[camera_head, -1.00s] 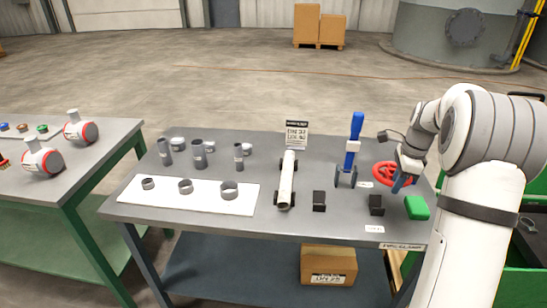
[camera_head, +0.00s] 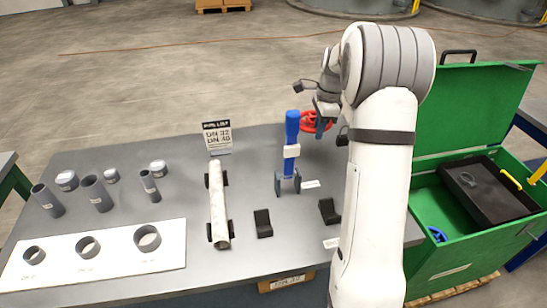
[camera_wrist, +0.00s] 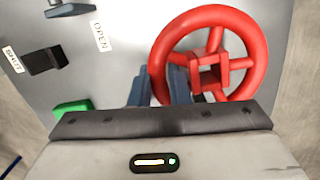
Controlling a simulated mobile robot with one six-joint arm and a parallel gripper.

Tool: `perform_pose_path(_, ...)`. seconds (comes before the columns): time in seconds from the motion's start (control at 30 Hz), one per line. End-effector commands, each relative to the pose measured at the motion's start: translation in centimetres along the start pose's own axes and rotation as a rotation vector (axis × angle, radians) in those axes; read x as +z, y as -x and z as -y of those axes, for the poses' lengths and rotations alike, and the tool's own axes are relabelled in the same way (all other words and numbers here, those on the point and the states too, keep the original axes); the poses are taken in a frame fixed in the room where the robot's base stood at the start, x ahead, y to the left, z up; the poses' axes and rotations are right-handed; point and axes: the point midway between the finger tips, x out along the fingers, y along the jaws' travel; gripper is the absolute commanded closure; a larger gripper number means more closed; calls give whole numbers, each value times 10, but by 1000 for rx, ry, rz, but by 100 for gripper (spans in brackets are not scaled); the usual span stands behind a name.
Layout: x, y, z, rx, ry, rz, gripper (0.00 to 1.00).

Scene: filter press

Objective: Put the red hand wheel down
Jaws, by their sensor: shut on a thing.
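The red hand wheel (camera_head: 316,122) is at the far right part of the grey table, partly hidden by my arm in the head view. In the wrist view the wheel (camera_wrist: 243,40) fills the upper right, with spokes and a square hub. My gripper (camera_wrist: 165,85) is shut on the wheel's rim at its lower left side. In the head view my gripper (camera_head: 322,108) is at the wheel, mostly covered by my wrist. I cannot tell whether the wheel touches the table.
A blue-handled valve (camera_head: 291,150) stands left of the wheel, beside a white pipe (camera_head: 218,205) on supports. Black blocks (camera_head: 263,224) sit in front. An "OPEN" label (camera_wrist: 100,37) lies near the wheel. A green open chest (camera_head: 460,215) holding a black tray stands right of the table.

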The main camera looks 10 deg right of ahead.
Motion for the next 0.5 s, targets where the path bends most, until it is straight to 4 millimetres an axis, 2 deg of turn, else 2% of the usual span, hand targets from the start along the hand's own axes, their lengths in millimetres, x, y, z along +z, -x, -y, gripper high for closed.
perform_pose_path(0.23, -4, -44, 0, 4, 1, 1, 100)
perform_pose_path(0.5, -7, -68, 0, 2, 2, 1, 100)
